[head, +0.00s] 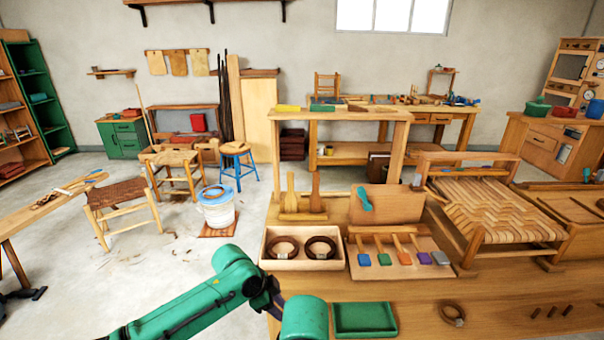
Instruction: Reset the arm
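My green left arm (180,312) comes in from the lower left. It bends at a dark joint near the front edge of the wooden workbench (560,285). A rounded green end link (304,319) is at the bottom edge, just left of a small green tray (364,319). The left gripper's fingers are not visible. My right arm and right gripper are out of view.
On the bench are a wooden box (268,262) with two dark coils, a board of coloured-tipped tools (385,259), a ring (452,314) and a woven seat frame (495,212). A white bucket (217,209) and stools stand left. Floor between is partly free.

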